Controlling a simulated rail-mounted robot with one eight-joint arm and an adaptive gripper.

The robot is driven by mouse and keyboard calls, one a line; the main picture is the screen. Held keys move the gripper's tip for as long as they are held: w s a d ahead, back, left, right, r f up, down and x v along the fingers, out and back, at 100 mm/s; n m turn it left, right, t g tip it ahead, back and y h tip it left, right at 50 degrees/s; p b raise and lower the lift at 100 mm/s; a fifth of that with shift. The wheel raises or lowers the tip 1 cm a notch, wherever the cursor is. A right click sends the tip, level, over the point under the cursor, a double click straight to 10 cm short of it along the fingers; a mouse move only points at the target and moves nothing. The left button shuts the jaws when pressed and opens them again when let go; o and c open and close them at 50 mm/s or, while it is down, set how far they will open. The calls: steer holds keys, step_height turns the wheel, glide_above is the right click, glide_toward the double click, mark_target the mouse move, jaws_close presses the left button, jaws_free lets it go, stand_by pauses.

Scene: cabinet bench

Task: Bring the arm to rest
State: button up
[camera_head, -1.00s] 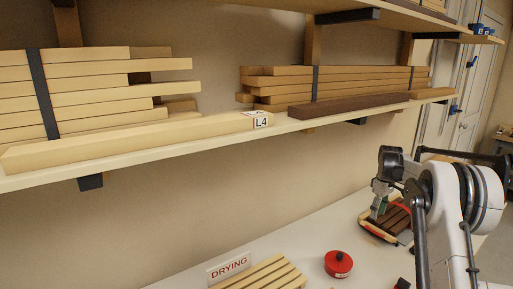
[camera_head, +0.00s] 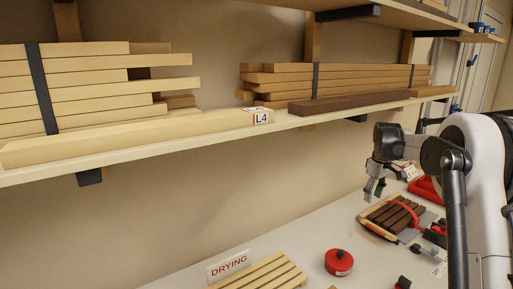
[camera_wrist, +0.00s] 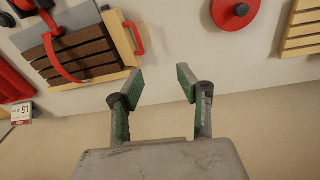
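My gripper (camera_head: 374,189) is raised above the bench at the right of the head view, just over the far left side of a clamped stack of dark strips. In the wrist view its two green-padded fingers (camera_wrist: 157,88) stand well apart, with nothing between them. The dark strips (camera_wrist: 82,52) lie on a light wooden tray with a red strap across them, and they show in the head view too (camera_head: 397,213). The gripper is apart from them.
A red round tin (camera_head: 338,263), a DRYING sign (camera_head: 228,266) and a pale slatted rack (camera_head: 262,273) stand on the bench (camera_head: 300,237). Above runs a shelf (camera_head: 150,145) with stacked timber and a long beam labelled L4 (camera_head: 130,138). Bench between tin and tray is clear.

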steer(key=s+a+r+m+t+b, duration=0.1)
steer(key=s+a+r, duration=0.2)
steer(key=s+a, duration=0.3)
steer(key=s+a+r+m+t+b, duration=0.1)
steer(key=s+a+r, duration=0.2)
steer(key=s, duration=0.5)
steer(key=s+a+r+m+t+b, duration=0.1)
steer(key=s+a+r, duration=0.35)
steer(key=s, duration=0.25)
steer(key=s+a+f+m+t+b, duration=0.1)
steer(key=s+a+f, duration=0.2)
steer(key=s, duration=0.5)
steer(key=s+a+f+t+b, duration=0.1)
steer(key=s+a+f, duration=0.2)
steer(key=s+f, duration=0.2)
steer(key=s+a+f+m+t+b, duration=0.1)
steer(key=s+a+f, duration=0.2)
steer(key=s, duration=0.8)
steer(key=shift+f+m, duration=0.3)
steer(key=shift+f, duration=0.25)
